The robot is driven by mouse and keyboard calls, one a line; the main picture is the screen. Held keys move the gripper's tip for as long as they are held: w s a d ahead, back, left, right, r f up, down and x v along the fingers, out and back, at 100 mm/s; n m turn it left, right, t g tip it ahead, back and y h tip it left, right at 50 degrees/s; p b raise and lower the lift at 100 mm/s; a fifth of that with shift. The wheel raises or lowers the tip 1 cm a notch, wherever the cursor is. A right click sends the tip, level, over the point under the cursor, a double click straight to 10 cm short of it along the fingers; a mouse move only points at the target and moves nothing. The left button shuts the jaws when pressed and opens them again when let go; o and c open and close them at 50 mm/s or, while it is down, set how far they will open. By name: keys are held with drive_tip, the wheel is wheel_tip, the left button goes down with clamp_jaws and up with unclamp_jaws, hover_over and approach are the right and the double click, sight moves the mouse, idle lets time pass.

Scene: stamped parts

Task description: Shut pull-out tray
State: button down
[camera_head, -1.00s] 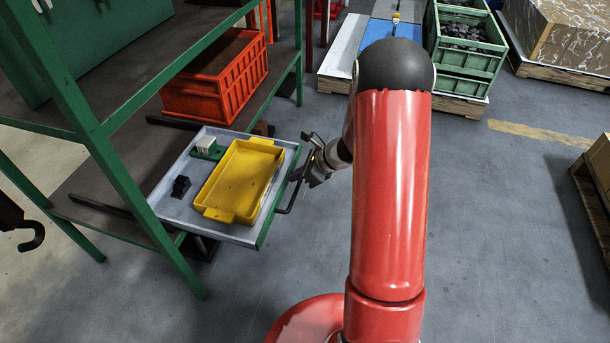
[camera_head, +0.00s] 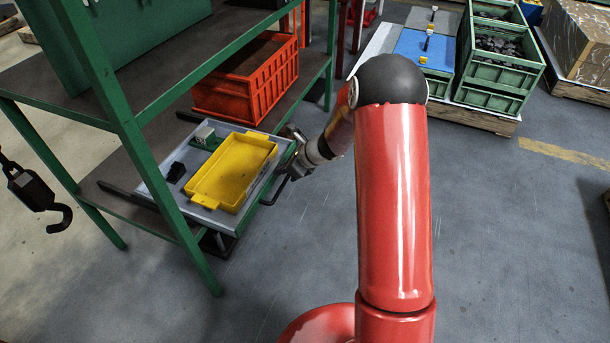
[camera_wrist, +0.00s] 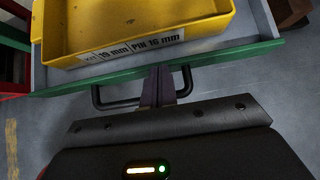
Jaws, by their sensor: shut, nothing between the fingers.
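The pull-out tray (camera_head: 262,190) is a grey sheet tray with a green front edge, sticking partly out of the green shelf frame. It carries a yellow bin (camera_head: 232,172), a small black part (camera_head: 176,172) and a green-and-white part (camera_head: 205,137). In the wrist view the tray's green front edge (camera_wrist: 225,54) runs across the picture, with a black bar handle (camera_wrist: 112,104) below it. My gripper (camera_wrist: 158,72) is shut and empty, its fingertips at the green front edge, within the handle's span. In the head view my gripper (camera_head: 292,160) is at the tray's front; whether it touches cannot be told.
An orange crate (camera_head: 245,85) stands on the shelf behind the tray. A green shelf post (camera_head: 160,180) rises at the tray's left. A black hook (camera_head: 58,215) hangs at far left. Green crates (camera_head: 497,60) stand on a pallet at back right. Floor before the tray is clear.

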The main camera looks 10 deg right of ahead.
drive_tip(key=w+a, duration=0.2)
drive_tip(key=a, duration=0.1)
drive_tip(key=w+a+p, duration=0.1)
drive_tip(key=w+a, duration=0.1)
drive_tip(key=a, duration=0.1)
drive_tip(key=w+a+p, duration=0.1)
drive_tip(key=w+a, duration=0.1)
drive_tip(key=a, duration=0.1)
drive_tip(key=shift+w+a, duration=0.15)
drive_tip(key=shift+w, duration=0.25)
